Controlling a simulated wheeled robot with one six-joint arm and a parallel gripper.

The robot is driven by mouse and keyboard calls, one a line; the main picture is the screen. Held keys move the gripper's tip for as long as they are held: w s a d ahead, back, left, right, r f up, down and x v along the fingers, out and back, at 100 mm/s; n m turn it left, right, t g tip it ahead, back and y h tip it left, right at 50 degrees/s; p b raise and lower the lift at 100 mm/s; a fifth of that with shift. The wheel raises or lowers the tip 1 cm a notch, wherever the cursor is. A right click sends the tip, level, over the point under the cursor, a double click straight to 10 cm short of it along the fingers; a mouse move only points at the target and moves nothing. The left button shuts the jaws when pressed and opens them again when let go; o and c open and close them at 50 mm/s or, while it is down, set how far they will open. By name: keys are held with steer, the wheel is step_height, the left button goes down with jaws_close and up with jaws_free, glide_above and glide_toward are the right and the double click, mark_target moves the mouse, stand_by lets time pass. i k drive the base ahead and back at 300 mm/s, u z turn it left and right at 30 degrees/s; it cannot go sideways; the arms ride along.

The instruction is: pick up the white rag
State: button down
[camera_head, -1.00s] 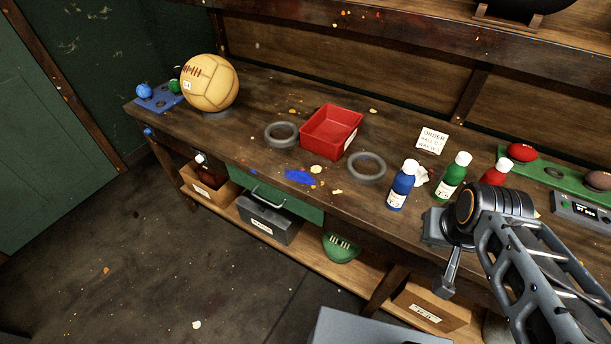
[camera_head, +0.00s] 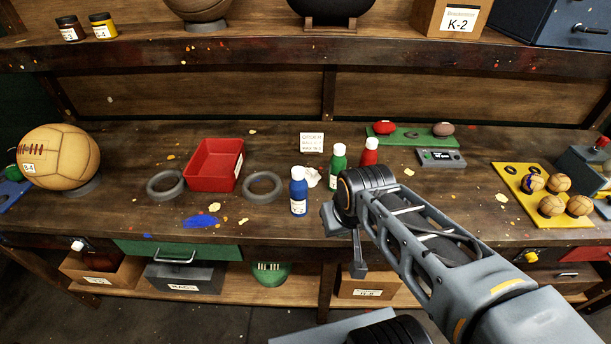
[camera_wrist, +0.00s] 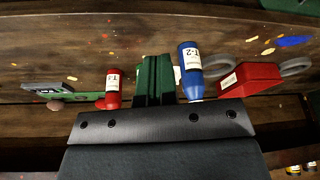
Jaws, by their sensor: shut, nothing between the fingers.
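The white rag (camera_head: 311,176) is a small crumpled white cloth on the workbench. In the head view it lies between the blue bottle (camera_head: 298,192) and the green bottle (camera_head: 338,166), a little behind the blue one. In the wrist view, which looks upside down, only a small white patch beside the blue bottle (camera_wrist: 190,68) may be the rag. My gripper (camera_head: 332,220) is in front of and right of the rag, near the bench's front edge, apart from it. In the wrist view its fingers (camera_wrist: 154,80) are together and empty.
A red bottle (camera_head: 370,152) stands right of the green one. A white sign (camera_head: 312,142) is behind the rag. Grey rings (camera_head: 262,186) and a red tray (camera_head: 214,166) are left. A yellow board (camera_head: 530,208) with balls is right. The bench between tray and sign is mostly clear.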

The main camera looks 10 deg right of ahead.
mark_target(312, 176)
steer(key=k, duration=1.15)
steer(key=u, duration=0.6)
steer(key=i, duration=1.55)
steer(key=z, duration=0.75)
